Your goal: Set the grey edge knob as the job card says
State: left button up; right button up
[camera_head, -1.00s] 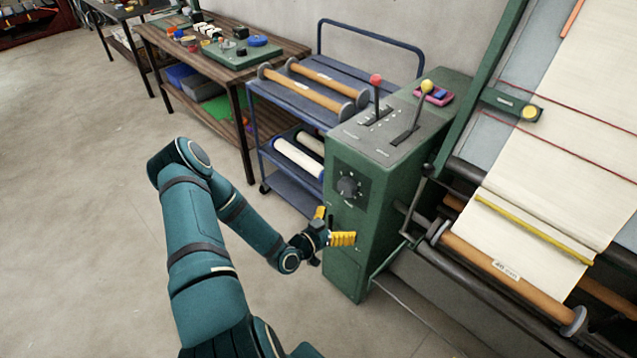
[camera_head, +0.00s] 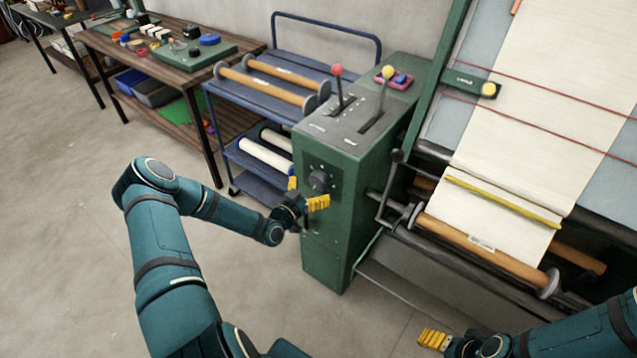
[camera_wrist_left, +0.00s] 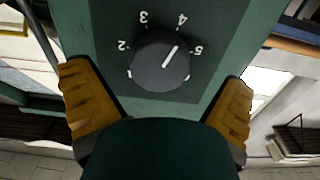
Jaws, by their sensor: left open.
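The grey edge knob (camera_head: 320,180) is a dark round dial on the front face of the green control cabinet (camera_head: 328,245). In the left wrist view the knob (camera_wrist_left: 160,63) shows a white pointer line between the marks 4 and 5. Marks 2 and 3 also show on its dial plate. My left gripper (camera_head: 306,192) is open, its yellow fingers apart in front of the knob and not closed on it. In the left wrist view the fingers (camera_wrist_left: 158,100) stand either side, below the knob. My right gripper (camera_head: 435,340) is at the bottom right; its opening is unclear. I cannot make out a job card.
Two levers, red-topped (camera_head: 338,70) and yellow-topped (camera_head: 387,72), stand on the cabinet. A blue cart (camera_head: 262,105) with rolls is behind it to the left. The machine with cream cloth (camera_head: 530,130) and a wooden roller (camera_head: 480,245) is at the right. Open floor lies left.

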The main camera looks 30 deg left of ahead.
aim_at(316, 184)
pick_arm(q)
jog(key=shift+w+d, duration=0.1)
jog(key=shift+w, duration=1.55)
jog(key=c, duration=1.3)
